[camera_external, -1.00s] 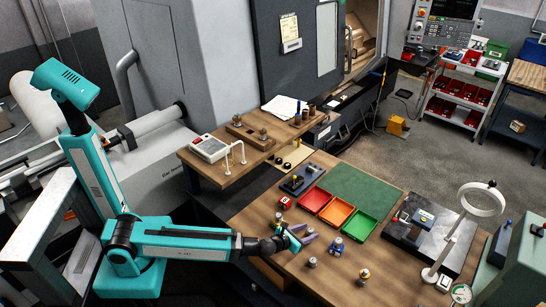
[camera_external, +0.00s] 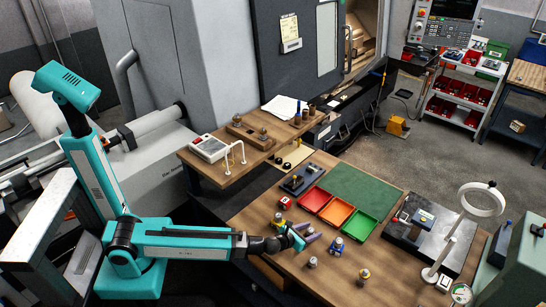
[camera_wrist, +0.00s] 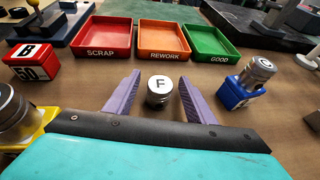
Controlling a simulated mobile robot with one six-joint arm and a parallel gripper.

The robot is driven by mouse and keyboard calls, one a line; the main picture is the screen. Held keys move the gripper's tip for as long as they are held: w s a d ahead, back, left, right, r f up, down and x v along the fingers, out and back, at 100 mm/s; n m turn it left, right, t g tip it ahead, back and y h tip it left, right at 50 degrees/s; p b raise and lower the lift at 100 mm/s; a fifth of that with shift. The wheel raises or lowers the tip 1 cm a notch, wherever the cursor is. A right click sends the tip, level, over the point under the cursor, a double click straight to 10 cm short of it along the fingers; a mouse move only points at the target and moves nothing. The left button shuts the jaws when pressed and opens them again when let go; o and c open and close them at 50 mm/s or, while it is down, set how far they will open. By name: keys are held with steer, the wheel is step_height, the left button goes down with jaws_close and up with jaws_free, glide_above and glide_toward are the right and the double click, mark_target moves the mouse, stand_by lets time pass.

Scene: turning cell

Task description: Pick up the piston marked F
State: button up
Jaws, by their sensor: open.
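The piston marked F (camera_wrist: 158,92) stands upright on the bench in the wrist view, a grey metal cylinder with a black F on its pale top. My gripper (camera_wrist: 159,79) is open, with one purple finger on each side of this piston and a visible gap to each. In the external view my gripper (camera_external: 312,238) is low over the bench, and I cannot clearly make out the F piston there. A blue holder (camera_wrist: 232,95) with another metal piston (camera_wrist: 259,70) in it stands to the right. A yellow holder (camera_wrist: 42,132) with a piston is close at left.
The red SCRAP tray (camera_wrist: 105,56), orange REWORK tray (camera_wrist: 164,56) and green GOOD tray (camera_wrist: 212,58) lie beyond the piston. A red block marked B 50 (camera_wrist: 32,62) sits at left. A loose metal piston (camera_external: 312,262) and a ring lamp (camera_external: 481,212) are on the bench.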

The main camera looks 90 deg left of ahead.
mark_target(311, 230)
steer(key=c, duration=1.2)
steer(key=shift+r, duration=0.1)
steer(key=shift+r+b, duration=0.5)
steer(key=shift+r, duration=4.4)
